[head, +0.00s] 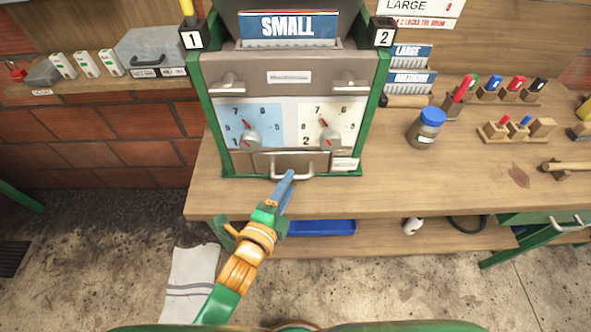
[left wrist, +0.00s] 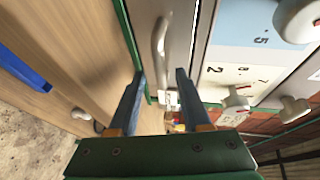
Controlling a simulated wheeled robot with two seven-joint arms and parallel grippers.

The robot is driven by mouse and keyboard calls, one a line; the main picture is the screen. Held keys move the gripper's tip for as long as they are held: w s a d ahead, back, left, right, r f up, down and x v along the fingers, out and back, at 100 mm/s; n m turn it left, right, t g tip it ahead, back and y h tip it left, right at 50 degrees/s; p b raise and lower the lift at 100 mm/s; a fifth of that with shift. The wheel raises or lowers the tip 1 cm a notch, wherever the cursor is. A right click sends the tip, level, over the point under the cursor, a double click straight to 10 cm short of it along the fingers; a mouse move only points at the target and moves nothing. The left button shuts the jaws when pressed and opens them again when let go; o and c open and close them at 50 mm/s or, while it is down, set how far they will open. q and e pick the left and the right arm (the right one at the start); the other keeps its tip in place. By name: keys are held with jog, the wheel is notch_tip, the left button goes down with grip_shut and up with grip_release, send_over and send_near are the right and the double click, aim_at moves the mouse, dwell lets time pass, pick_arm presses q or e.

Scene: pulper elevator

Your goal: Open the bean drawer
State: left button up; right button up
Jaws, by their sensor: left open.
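The machine on the bench has a low grey-brown drawer front (head: 262,160) with a curved metal handle (head: 296,172) and a small white label at its right. The drawer looks shut. My left gripper (head: 288,178) is just in front of the handle, its blue fingers pointing at it. In the left wrist view the handle (left wrist: 160,45) stands ahead of the two open fingertips (left wrist: 160,75), roughly in line with the gap between them. Nothing is held, and I cannot tell whether a fingertip touches the handle. My right gripper is not in view.
Two dials (head: 331,137) sit above the drawer, with more handles (head: 350,87) higher up. A blue-lidded jar (head: 426,127) and small coloured-topped pieces stand to the right. The bench top (head: 230,198) is clear before the machine. A blue tray (head: 320,227) lies on the shelf below.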

pick_arm(q)
jog(key=shift+x, duration=1.75)
grip_shut()
